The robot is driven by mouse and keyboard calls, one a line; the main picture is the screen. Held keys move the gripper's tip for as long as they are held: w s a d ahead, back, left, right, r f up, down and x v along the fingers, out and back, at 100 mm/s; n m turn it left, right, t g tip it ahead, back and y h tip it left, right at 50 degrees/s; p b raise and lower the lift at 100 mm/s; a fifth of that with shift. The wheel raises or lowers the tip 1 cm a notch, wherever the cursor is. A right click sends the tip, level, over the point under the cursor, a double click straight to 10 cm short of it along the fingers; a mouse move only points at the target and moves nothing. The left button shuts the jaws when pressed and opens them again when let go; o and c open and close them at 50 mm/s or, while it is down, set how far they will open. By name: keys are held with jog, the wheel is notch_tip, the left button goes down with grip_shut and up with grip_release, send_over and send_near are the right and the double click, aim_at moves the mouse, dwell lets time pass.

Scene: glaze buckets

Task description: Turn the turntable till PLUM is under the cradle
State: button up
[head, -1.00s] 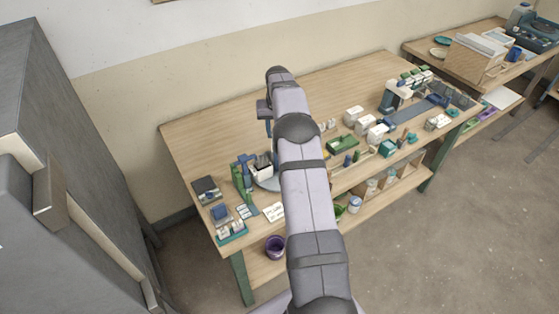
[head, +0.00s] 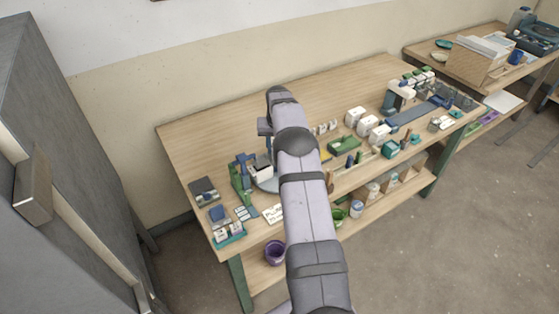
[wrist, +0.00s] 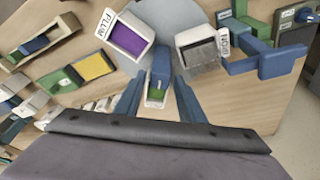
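The turntable is a pale grey-blue disc (wrist: 180,14); its edge shows in the head view (head: 264,186). The white PLUM bucket (wrist: 125,40), with purple inside, stands on its left side. A second white bucket with dark grey inside (wrist: 203,52) stands at the right; its label looks like IRON, upside down. A blue bracket (wrist: 272,61) with green parts, perhaps the cradle, reaches to this second bucket. My gripper (wrist: 158,98) is open, its two blue fingers apart on either side of a blue and green upright piece (wrist: 161,68) between the buckets. Contact cannot be told. My arm hides the fingers in the head view.
A green stand (head: 239,183) rises beside the turntable. A card (head: 273,214) lies at the bench's front edge. White boxes (head: 367,125) and a green tray (head: 344,146) crowd the right. The back left of the bench (head: 205,140) is clear.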

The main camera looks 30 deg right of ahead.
grip_shut()
jog(key=m, duration=0.4)
jog(key=shift+g+h, duration=0.3)
jog(key=shift+h, duration=0.1)
jog(key=m+p, duration=0.1)
jog(key=m, duration=0.3)
jog(key=shift+g, duration=0.4)
jog(key=shift+o, duration=0.4)
grip_release()
